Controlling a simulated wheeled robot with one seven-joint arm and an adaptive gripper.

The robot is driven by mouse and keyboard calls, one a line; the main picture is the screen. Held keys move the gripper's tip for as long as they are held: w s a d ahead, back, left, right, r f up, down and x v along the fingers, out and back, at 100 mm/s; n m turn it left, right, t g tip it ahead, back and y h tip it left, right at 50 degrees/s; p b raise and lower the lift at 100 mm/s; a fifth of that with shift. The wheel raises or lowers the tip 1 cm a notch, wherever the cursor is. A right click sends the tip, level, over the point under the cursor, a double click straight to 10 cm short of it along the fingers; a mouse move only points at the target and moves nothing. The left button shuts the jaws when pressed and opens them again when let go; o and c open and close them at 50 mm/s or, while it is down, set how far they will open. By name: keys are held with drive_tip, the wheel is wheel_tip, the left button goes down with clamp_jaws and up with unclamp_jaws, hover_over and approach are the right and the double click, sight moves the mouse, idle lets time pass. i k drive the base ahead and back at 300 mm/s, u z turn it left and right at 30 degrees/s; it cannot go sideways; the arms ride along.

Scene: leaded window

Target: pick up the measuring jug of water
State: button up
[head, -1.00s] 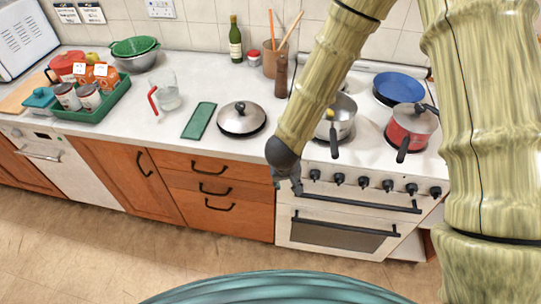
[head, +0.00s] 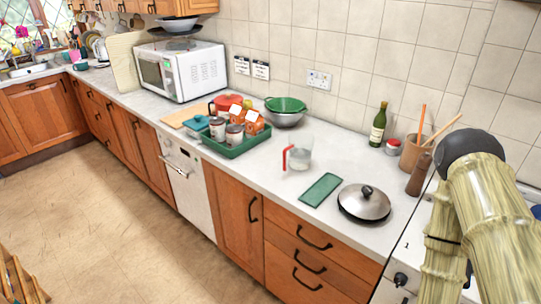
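The measuring jug (head: 300,156) is clear with a red handle on its left side. It stands upright on the pale counter, with what looks like water in its lower part. A green mat (head: 321,190) lies just in front and to the right of it. My arm is at the right edge of the head view, well to the right of the jug. My gripper itself is not in view, so nothing shows of its fingers.
A green tray (head: 237,150) of tins and cartons stands left of the jug, with a green colander (head: 286,105) in a metal bowl behind. A domed lid (head: 364,203), a bottle (head: 378,126) and a utensil pot (head: 413,153) are to the right. Counter around the jug is clear.

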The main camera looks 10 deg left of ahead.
sight(300, 148)
drive_tip(key=u, duration=2)
drive_tip(key=i, duration=2.15)
drive_tip(key=z, duration=2.9)
